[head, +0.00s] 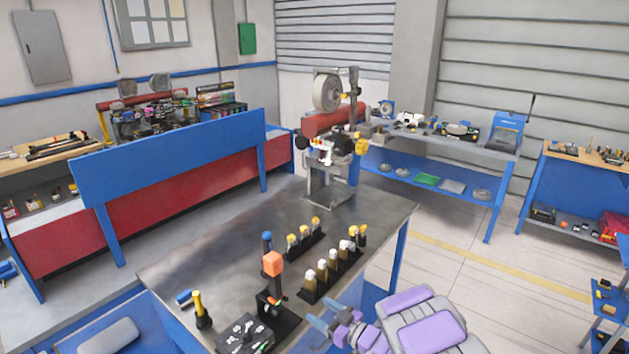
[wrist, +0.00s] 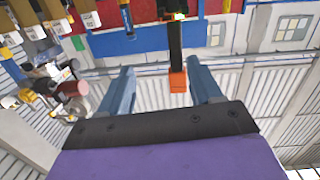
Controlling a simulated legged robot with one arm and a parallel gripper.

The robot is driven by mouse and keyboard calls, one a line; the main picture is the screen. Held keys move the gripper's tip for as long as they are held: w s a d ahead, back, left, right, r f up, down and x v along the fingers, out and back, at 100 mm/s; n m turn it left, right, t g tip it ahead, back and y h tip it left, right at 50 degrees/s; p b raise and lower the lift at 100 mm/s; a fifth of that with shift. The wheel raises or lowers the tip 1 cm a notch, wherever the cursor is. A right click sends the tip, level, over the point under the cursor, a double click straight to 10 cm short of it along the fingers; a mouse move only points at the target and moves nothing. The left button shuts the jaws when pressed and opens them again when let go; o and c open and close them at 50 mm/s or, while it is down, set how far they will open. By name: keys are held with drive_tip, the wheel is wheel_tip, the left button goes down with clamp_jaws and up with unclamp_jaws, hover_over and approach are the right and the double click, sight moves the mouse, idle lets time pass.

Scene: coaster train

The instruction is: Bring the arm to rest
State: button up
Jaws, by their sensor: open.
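My gripper (head: 318,325) is at the lower middle of the head view, over the near right edge of the grey metal table (head: 205,240). Its purple arm comes in from the lower right. In the wrist view my gripper (wrist: 162,80) shows two blue-grey fingers spread apart with nothing held between them. A black post with an orange head (head: 272,263) stands on the table to the left of my gripper. In the wrist view the picture is upside down, and the orange head (wrist: 178,81) appears between the fingers, apart from both.
Racks of yellow- and white-topped handles (head: 335,265) stand on the table beyond my gripper. A machine with a grey wheel (head: 327,92) stands at the far end.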

drive_tip(key=w+d+r+m+t+h, duration=0.1)
drive_tip(key=w+d+r+m+h, duration=0.15)
drive_tip(key=d+h, duration=0.35)
drive_tip(key=w+d+r+m+h, duration=0.1)
drive_tip(key=d+r+h, duration=0.3)
drive_tip(key=d, duration=0.4)
drive_tip(key=s+d+r+m+g+h+b, duration=0.1)
drive_tip(key=s+d+r+m+g+h, duration=0.15)
drive_tip(key=s+d+r, duration=0.4)
drive_tip(key=s+d+r+m+g+h+b, duration=0.1)
drive_tip(key=s+d+m+g+h, duration=0.2)
drive_tip(key=s, duration=0.6)
drive_tip(key=s+a+g, duration=0.2)
drive_tip(key=s+a, duration=0.2)
drive_tip(key=s, duration=0.7)
drive_tip(key=s+a+m+g+y+b, duration=0.1)
drive_tip(key=s+a+g, duration=0.2)
drive_tip(key=s, duration=0.9)
drive_tip(key=s+a+r+g+y, duration=0.1)
drive_tip(key=s+a+g, duration=0.2)
drive_tip(key=s, duration=0.8)
drive_tip(key=shift+s+a, duration=0.35)
drive_tip(key=shift+a, duration=0.55)
drive_tip(key=shift+r+g+y, duration=0.1)
drive_tip(key=shift+g+y, duration=0.15)
drive_tip(key=shift+c, duration=0.5)
